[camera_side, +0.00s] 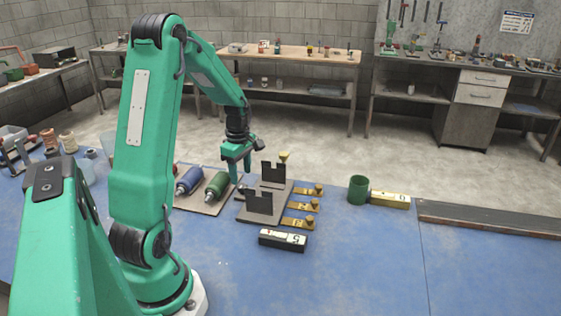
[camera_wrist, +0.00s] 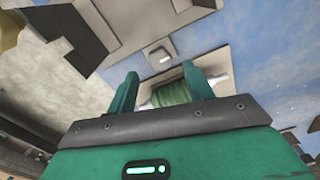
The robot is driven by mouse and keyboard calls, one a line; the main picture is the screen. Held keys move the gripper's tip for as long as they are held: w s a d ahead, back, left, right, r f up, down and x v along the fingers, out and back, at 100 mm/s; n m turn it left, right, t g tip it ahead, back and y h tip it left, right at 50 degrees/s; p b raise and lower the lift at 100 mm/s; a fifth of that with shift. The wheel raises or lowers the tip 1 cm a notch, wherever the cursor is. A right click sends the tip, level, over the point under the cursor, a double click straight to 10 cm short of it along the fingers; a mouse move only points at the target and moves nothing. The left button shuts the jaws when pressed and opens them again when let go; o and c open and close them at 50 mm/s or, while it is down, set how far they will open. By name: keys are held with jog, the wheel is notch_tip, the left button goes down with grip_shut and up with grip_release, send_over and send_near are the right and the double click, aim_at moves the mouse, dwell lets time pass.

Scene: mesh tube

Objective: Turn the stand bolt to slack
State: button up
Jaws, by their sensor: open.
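The dark grey stand (camera_side: 258,202) has two notched upright plates on a flat base. My gripper (camera_side: 240,174) points down beside the stand's left rear side, by the rear plate. In the wrist view my gripper (camera_wrist: 160,72) has its two green fingers apart, with nothing held between them. A small grey block with a bright mark (camera_wrist: 160,57) shows beyond the fingertips; I cannot tell whether it is the stand bolt. The bolt is not clearly made out in the side view, and my fingers may hide part of that area.
A blue roll (camera_side: 189,181) and a green roll (camera_side: 216,186) lie on a board left of the stand. Brass pieces with knobs (camera_side: 302,206) lie right of it. A black block (camera_side: 283,240), a green cup (camera_side: 358,190) and a yellow block (camera_side: 390,199) stand nearby.

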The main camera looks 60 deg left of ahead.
aim_at(244, 186)
jog(key=shift+r, duration=2)
jog(key=d+r+m+t+y, duration=0.1)
jog(key=d+r+m, duration=0.45)
jog(key=d, duration=0.25)
jog(key=d+r+m+t, duration=0.2)
jog(key=d+r+m, duration=0.3)
jog(key=d+m, duration=0.25)
jog(key=s+d+r+m+t+h, duration=0.1)
jog(key=s+d+r+m+t, duration=0.1)
jog(key=s+d+m, duration=0.6)
jog(key=d+r+m, duration=0.1)
jog(key=d+m, duration=0.2)
jog(key=d, duration=0.1)
jog(key=shift+t, duration=0.3)
